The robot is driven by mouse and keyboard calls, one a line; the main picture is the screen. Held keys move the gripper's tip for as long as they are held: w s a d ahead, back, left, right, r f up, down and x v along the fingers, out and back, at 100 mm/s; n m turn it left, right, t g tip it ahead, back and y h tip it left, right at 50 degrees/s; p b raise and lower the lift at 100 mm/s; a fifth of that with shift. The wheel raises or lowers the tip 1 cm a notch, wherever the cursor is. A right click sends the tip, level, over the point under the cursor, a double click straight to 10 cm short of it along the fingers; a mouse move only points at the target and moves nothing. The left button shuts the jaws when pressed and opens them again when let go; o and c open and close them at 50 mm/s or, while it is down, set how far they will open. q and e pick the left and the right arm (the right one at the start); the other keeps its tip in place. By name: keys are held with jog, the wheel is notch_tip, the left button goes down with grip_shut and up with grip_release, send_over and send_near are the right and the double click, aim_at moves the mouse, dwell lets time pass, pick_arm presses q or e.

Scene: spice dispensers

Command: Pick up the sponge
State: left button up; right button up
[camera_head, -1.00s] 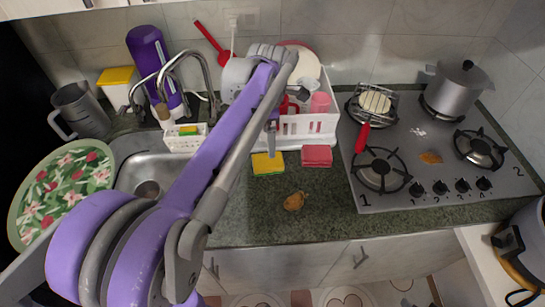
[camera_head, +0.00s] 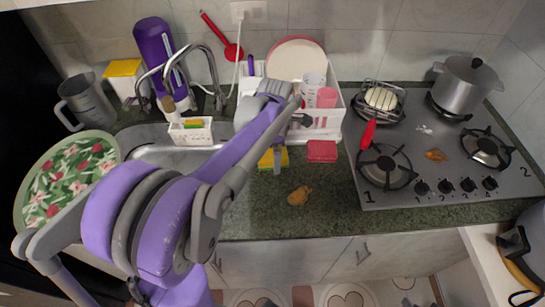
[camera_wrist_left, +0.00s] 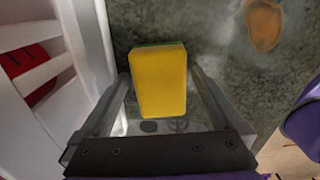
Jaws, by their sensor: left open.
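A yellow sponge with a green underside (camera_head: 265,160) lies on the dark granite counter in front of the white dish rack. My left gripper (camera_head: 278,162) is over it, pointing down and hiding part of it in the head view. In the left wrist view the yellow sponge (camera_wrist_left: 160,85) shows between the two spread fingers of the left gripper (camera_wrist_left: 158,76), with a gap on each side. That gripper is open and holds nothing. My right gripper is not in view.
A red block (camera_head: 321,151) lies just right of the sponge. The white dish rack (camera_head: 328,133) stands close behind. A brown item (camera_head: 299,196) lies in front. The stove (camera_head: 400,197) is to the right, the sink and faucet (camera_head: 200,50) to the left. The front counter is mostly clear.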

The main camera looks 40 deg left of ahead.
pick_arm(q)
jog(key=c, duration=1.2)
jog(key=shift+c, duration=0.2)
jog(key=shift+r, duration=0.15)
notch_tip(320, 180, up, 10)
jog(key=shift+f, duration=0.1)
jog(key=o, duration=0.6)
jog(key=c, duration=0.5)
